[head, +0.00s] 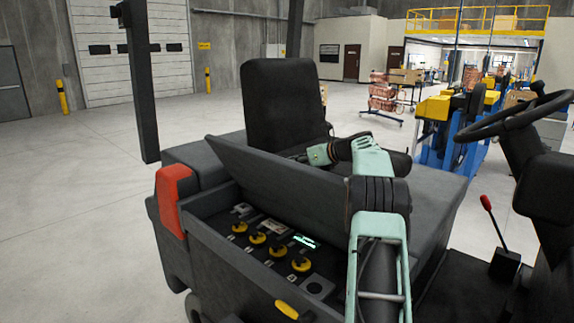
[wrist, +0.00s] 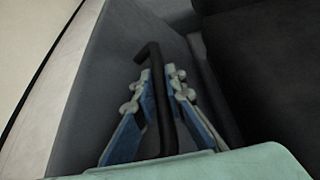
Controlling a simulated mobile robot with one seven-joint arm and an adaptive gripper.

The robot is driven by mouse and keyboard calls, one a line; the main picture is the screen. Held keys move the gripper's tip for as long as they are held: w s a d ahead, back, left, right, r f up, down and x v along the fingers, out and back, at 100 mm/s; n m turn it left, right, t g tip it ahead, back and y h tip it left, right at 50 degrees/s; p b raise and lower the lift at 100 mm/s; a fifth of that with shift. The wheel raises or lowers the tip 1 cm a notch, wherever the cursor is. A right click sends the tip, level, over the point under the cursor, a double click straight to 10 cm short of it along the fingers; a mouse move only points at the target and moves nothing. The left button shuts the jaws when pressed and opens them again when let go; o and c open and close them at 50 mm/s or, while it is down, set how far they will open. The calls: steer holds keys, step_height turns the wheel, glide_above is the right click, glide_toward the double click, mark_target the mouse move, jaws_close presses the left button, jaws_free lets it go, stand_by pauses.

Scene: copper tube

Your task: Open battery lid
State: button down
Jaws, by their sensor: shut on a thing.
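The battery lid (head: 275,190) is a long dark grey panel on the vehicle. It is tilted up, and the battery compartment (head: 240,262) shows open in front of it. In the wrist view the lid's grey surface (wrist: 105,75) fills the middle, with a black bent bar handle (wrist: 153,52) on it. My gripper (wrist: 158,78) has its blue fingers on both sides of the handle and is shut on it. In the head view my arm reaches over the lid's right part, and my gripper (head: 303,157) is at its far side, with the fingertips and handle hard to make out.
Yellow-black caps (head: 257,238) and a small lit display (head: 306,241) sit inside the compartment. The black seat (head: 285,103) stands close behind the lid. A steering wheel (head: 515,115) and red-knobbed lever (head: 487,203) are at right. The floor at left is clear.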

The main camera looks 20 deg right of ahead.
steer(key=shift+w+d+r, duration=0.15)
steer(key=shift+w+d, duration=0.05)
steer(key=shift+d, duration=0.45)
steer(key=shift+w+d+r, duration=0.15)
steer(key=shift+w+d, duration=0.05)
steer(key=shift+d, duration=0.4)
steer(key=c, duration=2)
jaws_free()
steer(key=shift+w+d, duration=0.1)
steer(key=shift+o, duration=0.2)
steer(key=v, duration=1.2)
steer(key=shift+c, duration=0.7)
